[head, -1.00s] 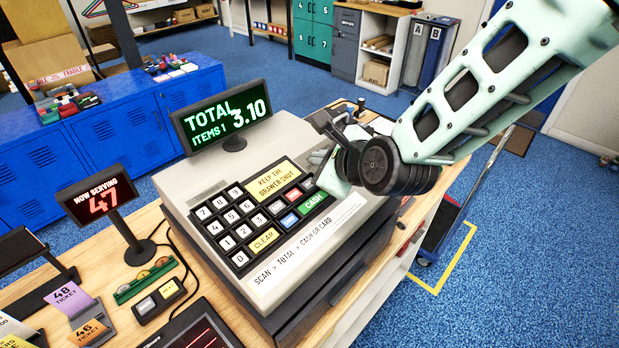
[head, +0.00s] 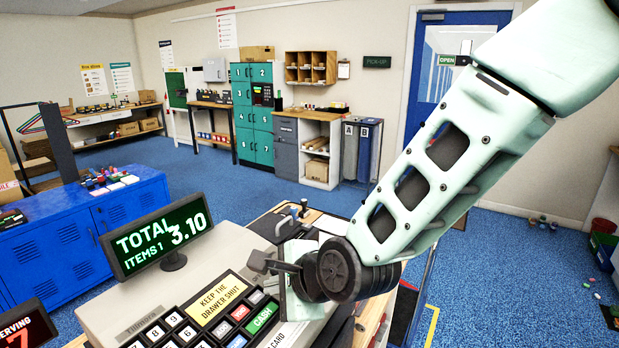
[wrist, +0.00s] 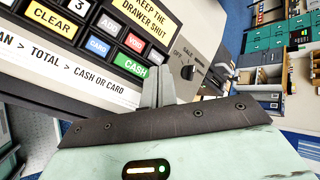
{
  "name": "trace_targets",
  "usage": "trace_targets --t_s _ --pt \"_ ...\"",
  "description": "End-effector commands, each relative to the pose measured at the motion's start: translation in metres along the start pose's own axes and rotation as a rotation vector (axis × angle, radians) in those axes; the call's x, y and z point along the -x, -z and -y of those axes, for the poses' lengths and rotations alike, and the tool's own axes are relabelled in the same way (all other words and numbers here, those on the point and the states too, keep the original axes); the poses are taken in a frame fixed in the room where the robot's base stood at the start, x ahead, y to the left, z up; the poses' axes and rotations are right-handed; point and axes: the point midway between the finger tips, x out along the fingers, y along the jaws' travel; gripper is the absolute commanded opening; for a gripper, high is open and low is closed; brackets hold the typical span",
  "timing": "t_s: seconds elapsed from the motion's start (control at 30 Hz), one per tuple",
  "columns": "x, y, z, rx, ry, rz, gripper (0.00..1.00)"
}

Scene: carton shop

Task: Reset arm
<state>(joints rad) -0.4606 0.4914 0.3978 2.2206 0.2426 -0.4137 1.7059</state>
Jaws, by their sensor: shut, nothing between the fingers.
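My gripper (wrist: 159,88) is shut and empty in the wrist view, its two grey fingers together beside the green CASH key of the cash register. In the head view my pale green arm comes down from the upper right, and its wrist end is over the right side of the cash register (head: 115,312). The register's display (head: 157,236) reads TOTAL 3.10, ITEMS 1. Its keypad and the yellow label saying keep the drawer shut (head: 216,301) show, and the keypad (wrist: 110,45) also shows in the wrist view. I cannot tell whether the fingers touch the register.
Blue lockers (head: 60,240) stand at the left with small items on top. Teal numbered lockers (head: 252,115), a white shelf unit (head: 322,150) and a blue door (head: 440,75) are at the back.

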Motion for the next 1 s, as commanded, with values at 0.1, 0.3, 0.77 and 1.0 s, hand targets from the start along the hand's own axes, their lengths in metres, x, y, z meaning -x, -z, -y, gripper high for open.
trace_targets --t_s 0.1,0.3,0.77,1.0 --pt "0.027 0.013 -0.036 0.357 -0.141 -0.01 0.0" --pt "0.083 0.042 -0.098 0.948 -0.406 0.053 0.0" --pt "0.191 0.098 -0.198 1.755 -0.831 0.421 0.0" --pt "0.195 0.099 -0.201 1.774 -0.842 0.437 0.0"
